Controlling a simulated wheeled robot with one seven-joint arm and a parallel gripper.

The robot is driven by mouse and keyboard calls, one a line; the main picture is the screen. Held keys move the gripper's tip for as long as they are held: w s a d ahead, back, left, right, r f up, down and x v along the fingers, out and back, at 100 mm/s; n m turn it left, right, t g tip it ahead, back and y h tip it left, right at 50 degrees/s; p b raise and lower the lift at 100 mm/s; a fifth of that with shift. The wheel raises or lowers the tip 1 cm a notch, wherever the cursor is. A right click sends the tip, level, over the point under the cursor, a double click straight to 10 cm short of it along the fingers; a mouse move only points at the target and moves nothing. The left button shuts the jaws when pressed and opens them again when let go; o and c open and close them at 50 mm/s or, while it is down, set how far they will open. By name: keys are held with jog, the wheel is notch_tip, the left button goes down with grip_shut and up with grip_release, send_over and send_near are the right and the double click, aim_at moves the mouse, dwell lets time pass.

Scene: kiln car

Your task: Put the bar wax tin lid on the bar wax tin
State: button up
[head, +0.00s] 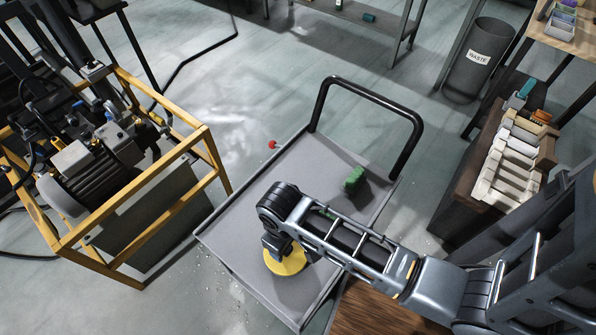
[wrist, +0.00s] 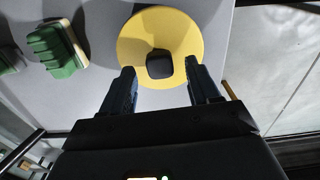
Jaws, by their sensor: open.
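A yellow round disc with a dark knob, which looks like the bar wax tin lid (head: 289,264), lies on the grey cart top. It also shows in the wrist view (wrist: 190,38), with its black knob (wrist: 159,64) at the centre. I cannot tell whether a tin is under it. My gripper (wrist: 159,68) is open, its two dark fingers apart on either side of the knob in the picture. Contact with the knob cannot be made out. In the head view my arm partly hides the disc. I see no separate bar wax tin that I can make out.
The grey cart top (head: 240,232) has a black push handle (head: 320,102) at its far end. A green block-like object (head: 355,180), with a pale edge in the wrist view (wrist: 58,50), lies on it. A yellow-framed machine (head: 215,165) stands left; a waste bin (head: 478,70) is far right.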

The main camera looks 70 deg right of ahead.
jog(key=shift+r, duration=3.05)
notch_tip(320, 180, up, 8)
jog(key=shift+f, duration=0.1)
jog(key=s+a+f+n+t, duration=0.1)
jog(key=s+a+t, duration=0.2)
jog(key=s+t, duration=0.35)
jog(key=s+r+t, duration=0.4)
jog(key=r, duration=0.4)
jog(key=s+a+r+n+t+b, duration=0.1)
jog(key=s+r+t, duration=0.3)
jog(key=r, duration=0.5)
jog(key=shift+a, duration=0.25)
